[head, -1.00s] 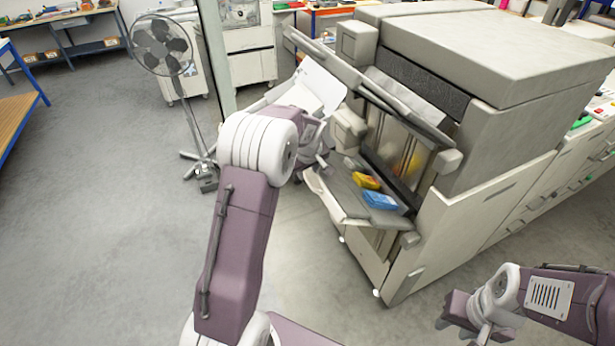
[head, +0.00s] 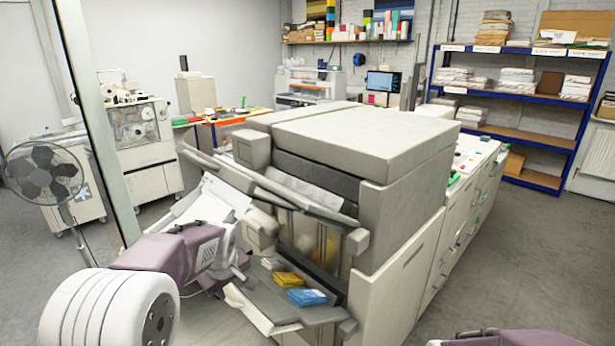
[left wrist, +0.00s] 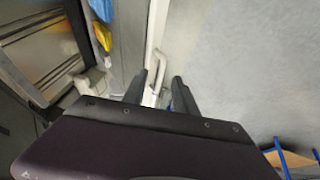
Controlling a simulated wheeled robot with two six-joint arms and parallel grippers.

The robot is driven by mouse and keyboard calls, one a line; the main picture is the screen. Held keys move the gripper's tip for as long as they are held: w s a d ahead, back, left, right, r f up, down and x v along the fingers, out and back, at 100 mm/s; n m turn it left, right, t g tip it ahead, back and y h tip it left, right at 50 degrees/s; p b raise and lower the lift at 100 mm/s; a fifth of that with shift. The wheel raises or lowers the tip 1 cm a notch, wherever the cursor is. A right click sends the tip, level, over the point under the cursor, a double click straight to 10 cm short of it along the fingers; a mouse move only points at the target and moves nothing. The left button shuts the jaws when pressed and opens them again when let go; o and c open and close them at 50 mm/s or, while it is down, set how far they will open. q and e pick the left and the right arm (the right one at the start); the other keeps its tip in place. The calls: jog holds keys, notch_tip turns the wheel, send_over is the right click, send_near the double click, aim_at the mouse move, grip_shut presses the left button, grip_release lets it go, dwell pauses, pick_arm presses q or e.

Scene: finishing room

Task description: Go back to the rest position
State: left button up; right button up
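My left arm comes in at the lower left of the head view. Its purple forearm and white wrist reach to the front left of a large grey-beige machine (head: 362,145). The left gripper (left wrist: 158,84) shows in the left wrist view with two dark fingers apart and nothing between them. In the head view its fingertips are hard to make out beside the machine's tray (head: 262,302). Of my right arm only a purple and white part shows at the bottom right edge; its gripper is out of view.
A yellow pack (head: 289,279) and a blue pack (head: 306,297) lie on the machine's tray. A standing fan (head: 42,175) and a pale post (head: 88,120) are at the left. Blue shelves (head: 520,135) stand at the back right. Floor at the right is open.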

pick_arm(q)
jog(key=s+d+f+m+g, duration=0.1)
jog(key=s+d+f+m, duration=0.1)
jog(key=s, duration=0.5)
jog(key=s+d+f+m+g+h, duration=0.1)
jog(key=s+d+f+m, duration=0.1)
jog(key=s+f+m, duration=0.2)
jog(key=s+d+f+m+g, duration=0.1)
jog(key=s+f, duration=0.4)
jog(key=s, duration=0.6)
jog(key=d+m, duration=0.1)
jog(key=m, duration=0.1)
jog(key=shift+d+f+m+h+b, duration=0.15)
jog(key=shift+f+m+h+b, duration=0.15)
jog(key=shift+f+h+b, duration=0.1)
